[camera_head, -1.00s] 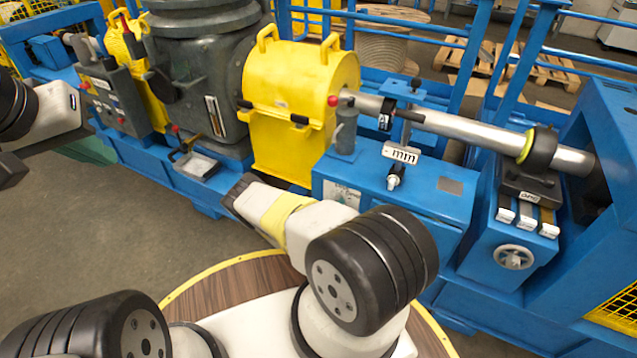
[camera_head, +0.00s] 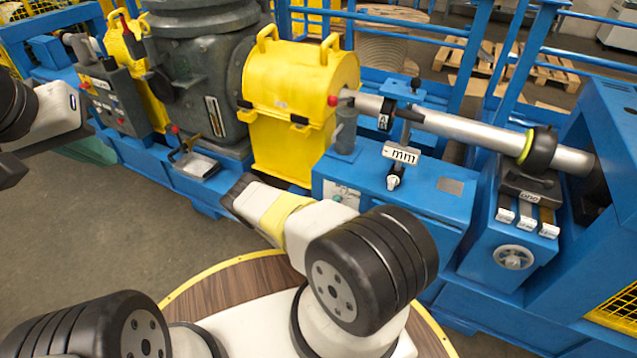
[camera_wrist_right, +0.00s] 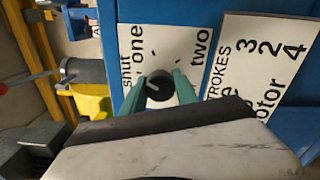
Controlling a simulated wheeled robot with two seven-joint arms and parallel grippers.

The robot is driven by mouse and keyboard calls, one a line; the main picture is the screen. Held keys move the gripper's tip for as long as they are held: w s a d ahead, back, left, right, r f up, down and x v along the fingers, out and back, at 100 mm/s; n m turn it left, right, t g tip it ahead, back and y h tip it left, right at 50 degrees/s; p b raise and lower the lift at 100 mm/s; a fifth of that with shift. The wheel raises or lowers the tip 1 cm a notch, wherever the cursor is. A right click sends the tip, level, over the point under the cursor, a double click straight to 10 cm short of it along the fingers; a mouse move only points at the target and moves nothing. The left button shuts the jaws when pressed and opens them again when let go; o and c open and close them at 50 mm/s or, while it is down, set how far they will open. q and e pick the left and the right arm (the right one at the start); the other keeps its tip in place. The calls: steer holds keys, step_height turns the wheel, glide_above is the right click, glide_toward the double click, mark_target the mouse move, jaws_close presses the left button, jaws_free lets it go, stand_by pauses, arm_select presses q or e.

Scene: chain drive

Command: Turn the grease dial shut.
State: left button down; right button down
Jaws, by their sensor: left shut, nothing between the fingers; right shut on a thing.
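The grease dial is a small round black knob (camera_wrist_right: 161,86) on a white plate (camera_wrist_right: 171,42) in the right wrist view. The plate is lettered shut, one and two. A pale pointer mark on the knob faces left, toward the side of the word shut; its exact alignment cannot be told. My right gripper (camera_wrist_right: 160,88) has its two green fingers on either side of the knob, shut on it. In the head view my right forearm hides these fingers. My left gripper (camera_head: 8,172) is a dark shape at the left edge, partly cut off, away from the dial.
A second plate with STROKES lettering (camera_wrist_right: 262,65) is beside the dial plate.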

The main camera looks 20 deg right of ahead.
steer(key=n, duration=0.5)
steer(key=shift+n, duration=0.4)
stand_by(0.3)
steer(key=c, duration=0.9)
jaws_free()
steer(key=shift+c, duration=0.2)
steer(key=v, duration=0.8)
